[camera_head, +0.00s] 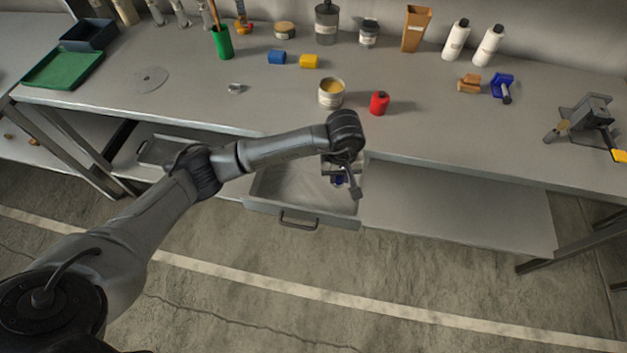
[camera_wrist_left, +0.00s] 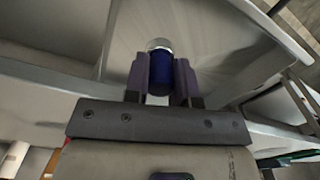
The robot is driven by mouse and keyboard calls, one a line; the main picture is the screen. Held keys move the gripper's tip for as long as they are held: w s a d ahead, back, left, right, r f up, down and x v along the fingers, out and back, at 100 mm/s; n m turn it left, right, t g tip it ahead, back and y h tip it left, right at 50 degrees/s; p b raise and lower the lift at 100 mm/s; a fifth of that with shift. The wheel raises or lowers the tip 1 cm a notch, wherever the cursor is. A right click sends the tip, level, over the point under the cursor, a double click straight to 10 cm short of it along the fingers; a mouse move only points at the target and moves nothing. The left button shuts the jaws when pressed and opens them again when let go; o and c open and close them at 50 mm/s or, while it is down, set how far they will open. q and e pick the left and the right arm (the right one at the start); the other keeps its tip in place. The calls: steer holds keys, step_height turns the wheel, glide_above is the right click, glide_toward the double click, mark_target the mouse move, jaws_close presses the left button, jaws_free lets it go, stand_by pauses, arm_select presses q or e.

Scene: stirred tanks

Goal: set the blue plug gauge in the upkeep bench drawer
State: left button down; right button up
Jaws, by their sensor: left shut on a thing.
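The blue plug gauge (camera_wrist_left: 161,74) has a dark blue body and a silvery end. My left gripper (camera_wrist_left: 160,80) is shut on it, with one finger on each side. In the head view a bit of the blue gauge (camera_head: 340,181) shows below my wrist, over the right part of the drawer. The grey upkeep bench drawer (camera_head: 265,206) is pulled out under the bench edge, and its visible floor is bare. My left arm hides part of the drawer's back. Whether the gauge touches the drawer floor I cannot tell. My right gripper is not in view.
On the bench (camera_head: 430,130) stand a tin (camera_head: 331,93) and a red bottle (camera_head: 379,102) just behind my wrist. Blue (camera_head: 277,57) and yellow (camera_head: 309,61) pieces lie farther back. A lower shelf (camera_head: 455,210) extends right of the drawer. The floor in front is clear.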

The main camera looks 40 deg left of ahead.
arm_select(q)
steer(key=a+f, duration=0.2)
steer(key=a, duration=0.1)
steer(key=a+f, duration=0.2)
steer(key=a, duration=0.1)
steer(key=a+f, duration=0.1)
steer(key=a, duration=0.3)
steer(key=shift+s+f+b, duration=0.1)
steer(key=shift+f+b, duration=0.3)
steer(key=shift+d+f+b, duration=0.1)
steer(key=shift+f+b, duration=0.2)
steer(key=shift+f, duration=1.7)
steer(key=shift+f, duration=0.2)
steer(key=c, duration=0.9)
jaws_free()
steer(key=shift+c, duration=0.2)
steer(key=shift+r, duration=0.1)
